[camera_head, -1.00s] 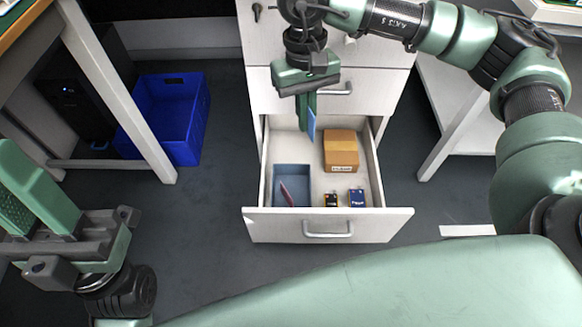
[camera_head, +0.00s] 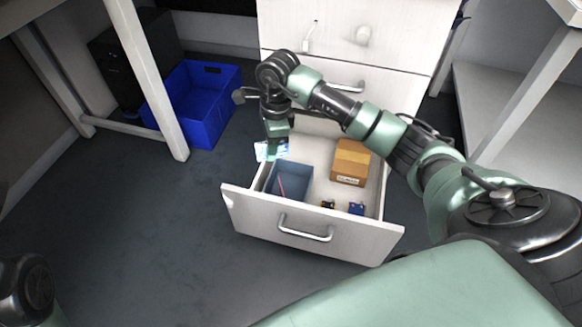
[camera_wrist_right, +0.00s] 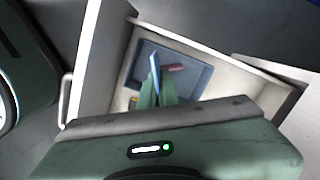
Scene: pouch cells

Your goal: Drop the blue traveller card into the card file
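The blue traveller card (camera_head: 262,151) is between the fingers of my right gripper (camera_head: 274,151), just above the back left of the open drawer. In the right wrist view, the card (camera_wrist_right: 155,66) stands edge-on between the green fingers (camera_wrist_right: 157,94), which look closed on it. The card file, a grey-blue open box (camera_head: 299,178), sits in the drawer's left part, just below and to the right of the card in the head view. A pink card (camera_head: 281,187) leans inside it. My left gripper is out of view.
The open drawer (camera_head: 310,236) also holds a brown carton (camera_head: 351,160) and two small battery-like items, one dark (camera_head: 328,204) and one blue (camera_head: 356,208). A blue crate (camera_head: 205,125) stands on the floor to the left. Drawer walls surround the box.

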